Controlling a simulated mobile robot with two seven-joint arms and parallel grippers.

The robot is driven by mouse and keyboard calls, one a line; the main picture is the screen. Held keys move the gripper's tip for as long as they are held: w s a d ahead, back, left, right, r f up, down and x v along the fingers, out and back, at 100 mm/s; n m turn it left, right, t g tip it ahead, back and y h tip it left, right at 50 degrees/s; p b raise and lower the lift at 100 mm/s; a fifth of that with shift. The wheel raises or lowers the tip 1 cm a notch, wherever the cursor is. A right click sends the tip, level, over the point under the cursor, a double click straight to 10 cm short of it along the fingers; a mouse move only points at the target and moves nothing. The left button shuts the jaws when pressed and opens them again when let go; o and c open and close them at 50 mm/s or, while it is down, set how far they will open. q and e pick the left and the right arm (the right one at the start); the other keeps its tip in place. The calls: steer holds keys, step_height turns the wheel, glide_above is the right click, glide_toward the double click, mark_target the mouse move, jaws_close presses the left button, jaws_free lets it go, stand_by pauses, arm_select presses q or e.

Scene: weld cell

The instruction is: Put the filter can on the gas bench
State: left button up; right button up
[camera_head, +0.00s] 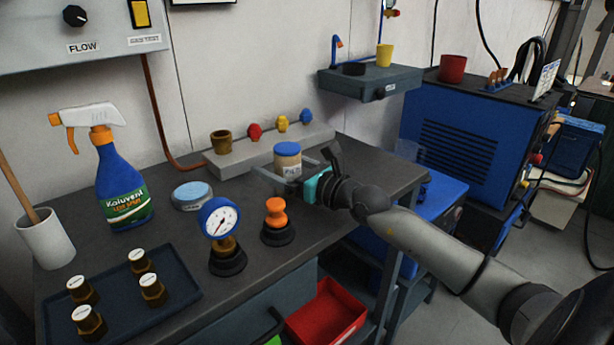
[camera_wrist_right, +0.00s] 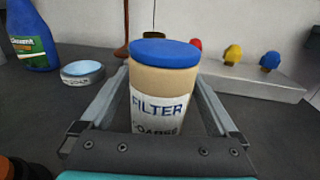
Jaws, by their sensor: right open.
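The filter can (camera_head: 288,162) is a beige cylinder with a blue lid and a white label. It stands upright on the dark top of the gas bench (camera_head: 185,240), near the back, in front of a grey block with valves. My right gripper (camera_head: 280,170) is open with its fingers on either side of the can. In the right wrist view the filter can (camera_wrist_right: 163,80) stands between the two fingers, with small gaps beside it, and its lower part is hidden by the gripper body. My left gripper is not in view.
A pressure gauge (camera_head: 220,222) and an orange-knobbed piece (camera_head: 276,222) stand in front of the can. A round tin (camera_head: 191,196), spray bottle (camera_head: 120,185) and tray of brass fittings (camera_head: 120,300) are to the left. A blue machine (camera_head: 465,140) stands right.

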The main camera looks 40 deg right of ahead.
mark_target(298, 175)
steer(key=v, duration=0.6)
steer(key=shift+s+f+p, duration=0.1)
steer(key=shift+s+p, duration=0.05)
steer(key=shift+p, duration=0.25)
steer(key=shift+v, duration=1.75)
steer(key=shift+s+d, duration=0.2)
steer(key=shift+s, duration=0.25)
steer(key=shift+s+b, duration=0.3)
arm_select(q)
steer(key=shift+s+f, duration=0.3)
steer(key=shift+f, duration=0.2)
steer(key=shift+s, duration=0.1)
arm_select(e)
steer(key=shift+s, duration=0.1)
